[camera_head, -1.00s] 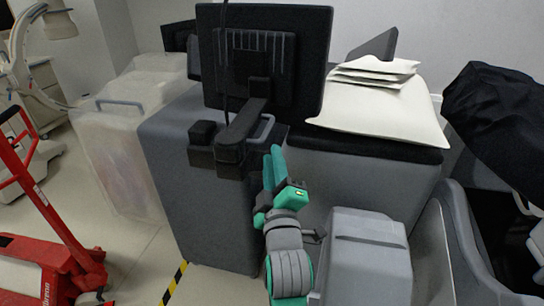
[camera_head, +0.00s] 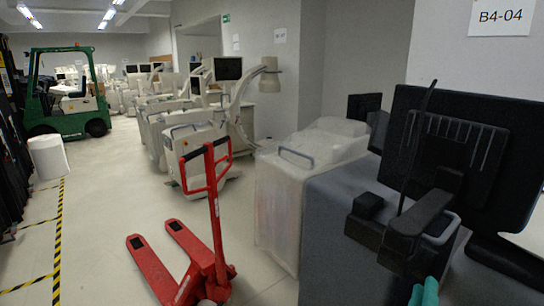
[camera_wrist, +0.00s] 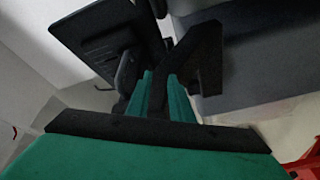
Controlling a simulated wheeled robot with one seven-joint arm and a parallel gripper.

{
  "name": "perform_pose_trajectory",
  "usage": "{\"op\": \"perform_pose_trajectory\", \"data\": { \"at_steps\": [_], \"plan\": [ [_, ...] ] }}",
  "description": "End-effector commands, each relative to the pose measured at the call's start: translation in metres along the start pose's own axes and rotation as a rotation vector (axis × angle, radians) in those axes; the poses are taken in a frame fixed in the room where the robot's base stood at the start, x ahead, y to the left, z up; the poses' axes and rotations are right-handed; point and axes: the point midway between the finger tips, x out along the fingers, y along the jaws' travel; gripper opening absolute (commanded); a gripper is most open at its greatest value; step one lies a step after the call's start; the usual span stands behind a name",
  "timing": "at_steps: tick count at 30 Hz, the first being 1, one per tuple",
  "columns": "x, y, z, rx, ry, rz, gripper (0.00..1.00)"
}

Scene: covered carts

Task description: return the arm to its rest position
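My gripper (camera_wrist: 163,80) shows in the wrist view as two green fingers side by side, with a narrow dark gap between them. Black parts of a monitor mount show through and beyond this gap, and I see nothing held. In the head view only the teal tip of my gripper (camera_head: 425,292) shows at the lower edge, just below the monitor's black mount (camera_head: 412,232). Whether it touches the mount is unclear. The rest of my arm is out of the head view.
A black monitor (camera_head: 465,150) stands over a grey cart (camera_head: 345,235) on the right. Left of it is a plastic-covered cart (camera_head: 290,195). A red pallet jack (camera_head: 205,265) stands on the floor, with open floor to its left. A green forklift (camera_head: 65,95) is far back.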

Motion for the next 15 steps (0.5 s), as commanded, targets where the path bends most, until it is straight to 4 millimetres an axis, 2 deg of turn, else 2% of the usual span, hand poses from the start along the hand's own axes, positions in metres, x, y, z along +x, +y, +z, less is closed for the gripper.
{"op": "perform_pose_trajectory", "data": {
  "at_steps": [1, 8, 15],
  "plan": [
    [-0.005, -0.016, -0.002, 0.021, 0.008, -0.019, 0.2],
    [-0.04, -0.092, -0.011, 0.157, 0.057, -0.096, 0.2],
    [-0.097, -0.169, -0.015, 0.321, 0.095, -0.193, 0.2]
  ]
}}
